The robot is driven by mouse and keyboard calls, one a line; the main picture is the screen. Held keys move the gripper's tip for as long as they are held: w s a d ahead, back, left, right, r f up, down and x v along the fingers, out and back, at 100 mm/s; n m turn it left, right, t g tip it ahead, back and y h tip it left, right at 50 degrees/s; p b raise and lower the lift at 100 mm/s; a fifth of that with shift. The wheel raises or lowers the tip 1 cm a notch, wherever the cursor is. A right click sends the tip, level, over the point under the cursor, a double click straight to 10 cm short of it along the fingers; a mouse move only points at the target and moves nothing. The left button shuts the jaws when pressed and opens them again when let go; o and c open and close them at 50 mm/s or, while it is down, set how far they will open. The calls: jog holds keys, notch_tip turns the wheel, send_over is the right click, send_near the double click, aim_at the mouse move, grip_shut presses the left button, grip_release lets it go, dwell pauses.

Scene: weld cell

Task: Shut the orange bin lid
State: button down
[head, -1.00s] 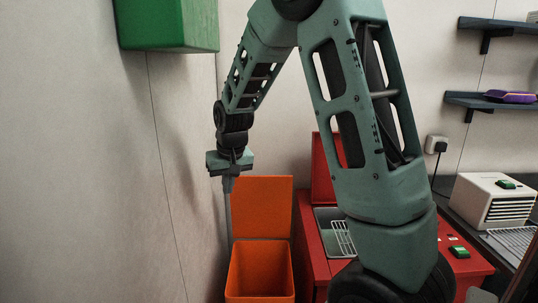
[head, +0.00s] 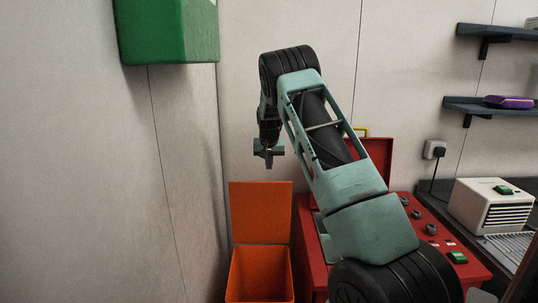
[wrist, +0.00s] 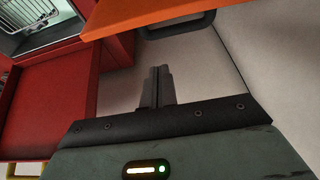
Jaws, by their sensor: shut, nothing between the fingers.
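The orange bin (head: 260,278) stands on the floor at the lower middle of the head view, open at the top. Its orange lid (head: 260,210) stands upright at the back of the opening. My gripper (head: 268,165) shows above the lid's top edge against the back wall, apart from it in the picture. In the wrist view my gripper (wrist: 160,72) has its two fingers together with nothing between them. An orange panel, apparently the lid (wrist: 165,14), crosses the top of that view, ahead of the fingertips. A dark loop-shaped bar shows just below it.
A red machine (head: 312,260) with a raised red cover (head: 376,165) stands right of the bin; the cover also fills the left of the wrist view (wrist: 45,100). A green box (head: 168,25) hangs on the left wall. Shelves (head: 490,107) and a white unit (head: 490,205) are at right.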

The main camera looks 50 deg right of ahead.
jog(key=p+x, duration=0.2)
jog(key=x, duration=0.1)
jog(key=shift+f, duration=0.45)
jog(key=s+a, duration=0.1)
jog(key=s+a+p, duration=0.1)
jog(key=shift+s+a+f, duration=0.15)
jog(key=shift+a+f, duration=0.05)
jog(key=shift+a, duration=0.15)
